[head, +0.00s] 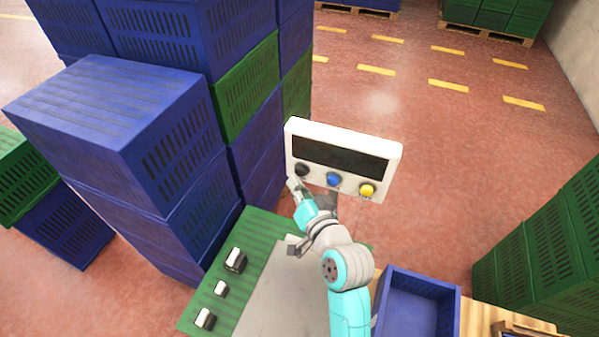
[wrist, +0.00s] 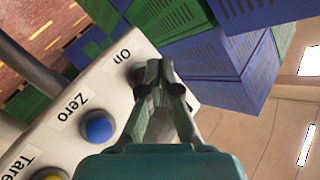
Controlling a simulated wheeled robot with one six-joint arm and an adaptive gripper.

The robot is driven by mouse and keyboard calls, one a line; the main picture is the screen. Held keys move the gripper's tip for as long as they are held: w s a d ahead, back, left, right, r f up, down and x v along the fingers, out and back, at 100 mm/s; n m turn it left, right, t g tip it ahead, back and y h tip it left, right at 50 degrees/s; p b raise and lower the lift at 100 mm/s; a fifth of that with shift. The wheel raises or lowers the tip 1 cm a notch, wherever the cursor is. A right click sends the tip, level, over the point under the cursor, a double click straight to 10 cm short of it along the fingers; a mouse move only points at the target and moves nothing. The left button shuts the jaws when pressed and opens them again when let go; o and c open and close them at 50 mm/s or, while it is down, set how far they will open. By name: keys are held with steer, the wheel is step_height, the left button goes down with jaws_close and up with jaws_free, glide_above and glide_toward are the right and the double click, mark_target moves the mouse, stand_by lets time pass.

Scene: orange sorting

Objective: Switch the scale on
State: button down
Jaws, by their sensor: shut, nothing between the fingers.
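The scale's display panel (head: 343,158) is a white box with a dark, blank screen and three knobs below it. The black knob (head: 302,170) is at the left, the blue button (head: 333,180) in the middle and the yellow button (head: 367,190) at the right. In the wrist view the label "On" (wrist: 125,55) stands beside the spot where my gripper (wrist: 162,85) is; the fingers are shut, empty, and cover most of the black button. Whether they touch it I cannot tell. The blue button (wrist: 98,128) is labelled "Zero". In the head view my gripper (head: 296,187) is just below the black button.
A grey scale plate (head: 285,290) lies on a green board (head: 215,280) with several small white-and-black blocks. An empty blue crate (head: 417,275) stands right of my arm. Stacked blue crates (head: 130,110) rise close at the left; green crates (head: 545,260) stand at the right.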

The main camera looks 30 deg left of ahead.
steer(key=shift+w+a, duration=0.1)
steer(key=shift+w, duration=0.25)
steer(key=shift+w+a, duration=0.1)
steer(key=shift+w, duration=0.4)
stand_by(0.8)
stand_by(0.4)
steer(key=shift+s+d, duration=0.25)
steer(key=shift+s, duration=0.7)
steer(key=s, duration=0.2)
steer(key=s+d, duration=0.1)
steer(key=s, duration=0.2)
steer(key=shift+w, duration=0.1)
stand_by(0.6)
